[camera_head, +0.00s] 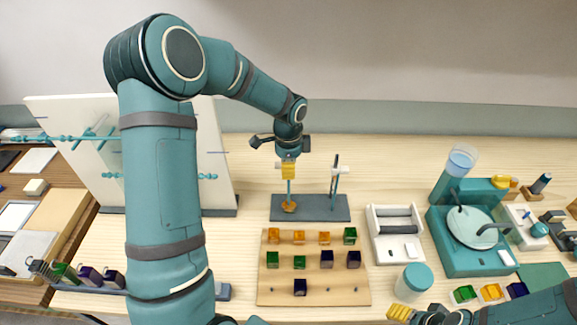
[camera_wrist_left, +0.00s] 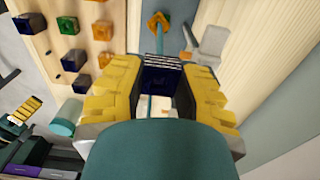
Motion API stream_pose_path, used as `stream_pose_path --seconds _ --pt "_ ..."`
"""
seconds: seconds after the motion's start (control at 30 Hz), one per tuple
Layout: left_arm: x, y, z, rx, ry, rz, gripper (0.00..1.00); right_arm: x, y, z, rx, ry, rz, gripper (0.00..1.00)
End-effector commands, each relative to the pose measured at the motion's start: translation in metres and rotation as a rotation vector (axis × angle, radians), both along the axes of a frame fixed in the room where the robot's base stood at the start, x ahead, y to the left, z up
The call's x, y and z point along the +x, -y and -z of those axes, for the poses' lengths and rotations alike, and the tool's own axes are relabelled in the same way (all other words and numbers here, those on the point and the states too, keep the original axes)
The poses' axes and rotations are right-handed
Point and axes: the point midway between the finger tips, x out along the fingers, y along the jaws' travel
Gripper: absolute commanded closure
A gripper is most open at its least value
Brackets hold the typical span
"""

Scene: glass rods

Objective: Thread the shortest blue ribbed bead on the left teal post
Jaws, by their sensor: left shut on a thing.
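My left gripper (camera_head: 288,170) is over the left teal post (camera_head: 289,190), fingers pointing down. In the left wrist view its yellow fingers (camera_wrist_left: 160,85) are shut on a dark blue bead (camera_wrist_left: 161,79) with pale ribs along one edge. The bead is in line with the post (camera_wrist_left: 159,42); I cannot tell whether the post has entered it. An orange bead (camera_head: 289,207) sits at the post's foot. The posts stand on a grey base (camera_head: 310,212). My right gripper (camera_head: 400,312) is low at the right; its opening is unclear.
A wooden board (camera_head: 313,290) in front holds orange, green and dark blue beads in rows. The second post (camera_head: 334,180) with a dark clamp is close to the right. A white tray (camera_head: 397,232), white-and-teal jar (camera_head: 413,280) and teal machine (camera_head: 470,240) stand further right.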

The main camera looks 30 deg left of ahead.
Motion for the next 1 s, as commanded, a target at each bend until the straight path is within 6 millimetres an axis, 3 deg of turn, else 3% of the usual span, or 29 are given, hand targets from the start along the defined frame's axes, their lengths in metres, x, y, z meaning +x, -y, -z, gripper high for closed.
stream_pose_path --seconds 1.0 --pt "0.000 0.000 0.038 0.000 0.000 0.000 1.00 0.000 0.000 0.026 0.000 0.000 0.000 0.39"
